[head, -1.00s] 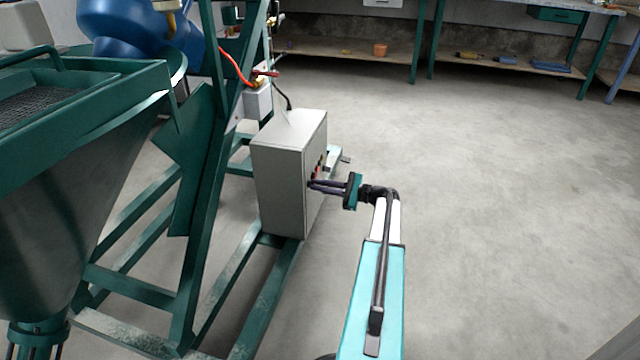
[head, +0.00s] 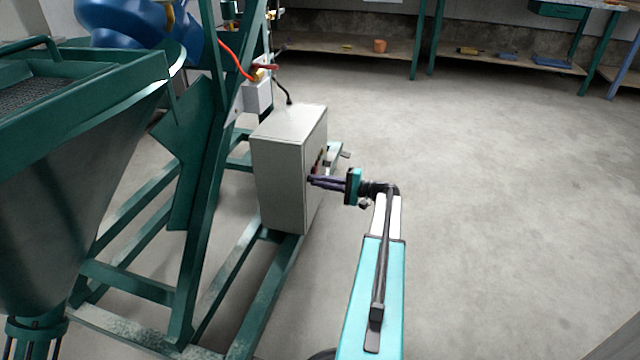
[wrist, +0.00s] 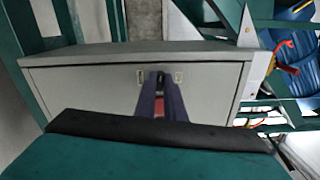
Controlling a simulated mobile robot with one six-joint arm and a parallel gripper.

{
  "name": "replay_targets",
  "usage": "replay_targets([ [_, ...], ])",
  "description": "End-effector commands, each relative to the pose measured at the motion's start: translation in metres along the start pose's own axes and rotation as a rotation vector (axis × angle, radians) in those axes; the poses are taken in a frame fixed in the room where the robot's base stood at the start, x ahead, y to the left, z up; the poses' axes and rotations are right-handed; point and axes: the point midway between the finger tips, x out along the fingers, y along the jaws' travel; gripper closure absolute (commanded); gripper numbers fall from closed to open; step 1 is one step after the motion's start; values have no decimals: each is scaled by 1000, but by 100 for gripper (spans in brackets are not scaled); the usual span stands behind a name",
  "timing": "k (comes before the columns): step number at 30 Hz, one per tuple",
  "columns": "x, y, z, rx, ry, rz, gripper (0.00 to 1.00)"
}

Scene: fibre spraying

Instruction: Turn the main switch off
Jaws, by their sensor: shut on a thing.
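The grey control box (head: 278,185) stands on the green frame, with its control face turned to the right in the head view. My gripper (head: 312,180) reaches that face from the right, its tips at the panel beside small coloured controls (head: 319,163). In the wrist view the box face (wrist: 90,88) is ahead, and my gripper (wrist: 160,78) has its purple fingers close together on the main switch (wrist: 158,106). Only a red bit of the switch shows between the fingers; its turned position is hidden.
A green hopper (head: 80,190) and frame legs (head: 200,180) stand left of the box. A red hose (head: 233,60) and a blue machine body (head: 130,25) are behind. Workbenches (head: 500,60) line the back wall. The floor (head: 510,210) on the right is clear.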

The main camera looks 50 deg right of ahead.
Motion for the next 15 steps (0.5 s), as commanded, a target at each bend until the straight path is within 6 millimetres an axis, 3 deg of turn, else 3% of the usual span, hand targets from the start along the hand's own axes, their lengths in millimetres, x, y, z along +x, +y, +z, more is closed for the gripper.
replay_targets([
  [15, -1, 1, -1, -185, 2, 1, 100],
])
